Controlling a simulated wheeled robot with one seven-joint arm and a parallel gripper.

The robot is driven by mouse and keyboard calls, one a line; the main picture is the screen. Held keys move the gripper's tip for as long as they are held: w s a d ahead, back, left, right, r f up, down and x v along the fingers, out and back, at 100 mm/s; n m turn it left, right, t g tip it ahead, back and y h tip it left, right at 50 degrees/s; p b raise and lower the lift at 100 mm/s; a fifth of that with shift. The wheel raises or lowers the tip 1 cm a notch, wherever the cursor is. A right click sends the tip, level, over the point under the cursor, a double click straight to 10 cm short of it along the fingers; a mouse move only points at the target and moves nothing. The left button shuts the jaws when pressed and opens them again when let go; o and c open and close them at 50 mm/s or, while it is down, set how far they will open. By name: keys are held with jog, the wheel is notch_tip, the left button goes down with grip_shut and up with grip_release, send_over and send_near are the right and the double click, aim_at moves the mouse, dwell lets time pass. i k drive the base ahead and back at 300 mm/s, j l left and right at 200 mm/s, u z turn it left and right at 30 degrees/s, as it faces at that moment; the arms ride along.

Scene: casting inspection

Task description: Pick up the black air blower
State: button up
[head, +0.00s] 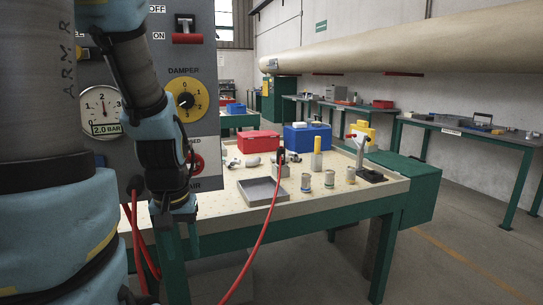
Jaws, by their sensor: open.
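The black air blower (281,155) is small in the head view, at the upper end of a red hose (266,222) near the middle of the workbench. It appears upright at a small grey block (281,171); whether it rests in it is too small to tell. My gripper (180,248) points down with its fingers apart and empty, in front of the control panel and left of the bench's tray. It is well to the left of the blower and lower in the picture.
A grey tray (250,201) and several small cylindrical parts are on the workbench (222,213). Red (258,142) and blue (307,139) boxes stand behind. The control panel (205,68) stands close behind my arm. Floor is clear at right.

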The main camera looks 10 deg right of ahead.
aim_at(281, 151)
jog(key=l+u, duration=0.25)
jog(key=l, duration=0.35)
jog(key=l+u, duration=0.3)
jog(key=l, duration=0.35)
jog(key=l+u, duration=0.25)
jog(key=l, duration=0.35)
jog(key=k+l+u, duration=0.25)
jog(key=l, duration=0.35)
jog(key=i+l+u, duration=0.2)
jog(key=l, duration=0.3)
jog(key=l+u, duration=0.15)
jog(key=l, duration=0.4)
jog(key=i+l+u, duration=0.2)
jog(key=l, duration=0.35)
jog(key=k, duration=0.05)
